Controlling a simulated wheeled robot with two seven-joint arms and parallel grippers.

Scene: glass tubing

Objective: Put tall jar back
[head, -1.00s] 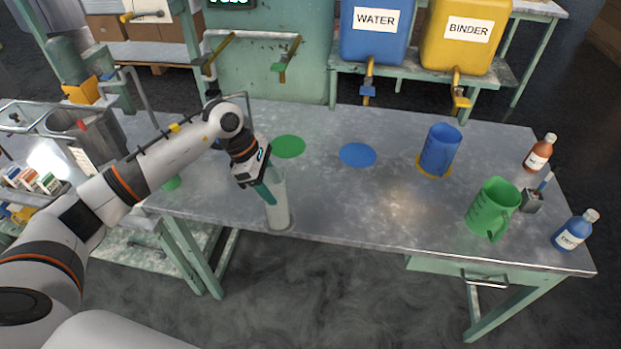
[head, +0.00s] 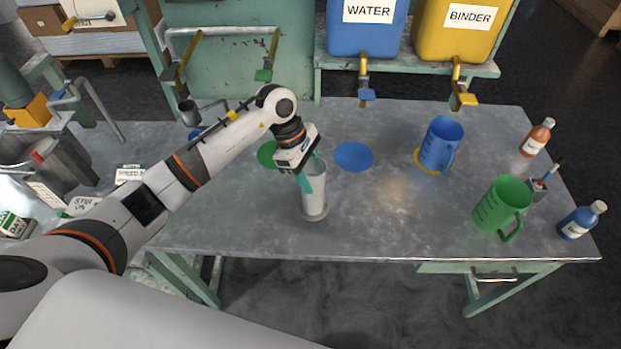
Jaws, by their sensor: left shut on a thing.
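The tall jar (head: 315,200) is a pale, clear cylinder. It appears upright over the near middle of the metal table; I cannot tell whether its base touches the top. My left gripper (head: 313,178) is shut on the upper part of the jar, its green fingers at the rim. A green disc (head: 266,154) on the table lies behind my left wrist, partly hidden by it. A blue disc (head: 353,157) lies bare, behind and right of the jar. My right gripper is not in view.
A blue jug (head: 440,143) stands on a yellow disc, with a green jug (head: 500,206) nearer the right edge. A brown bottle (head: 537,138) and a blue bottle (head: 581,221) stand at the far right. The table middle (head: 390,205) is clear.

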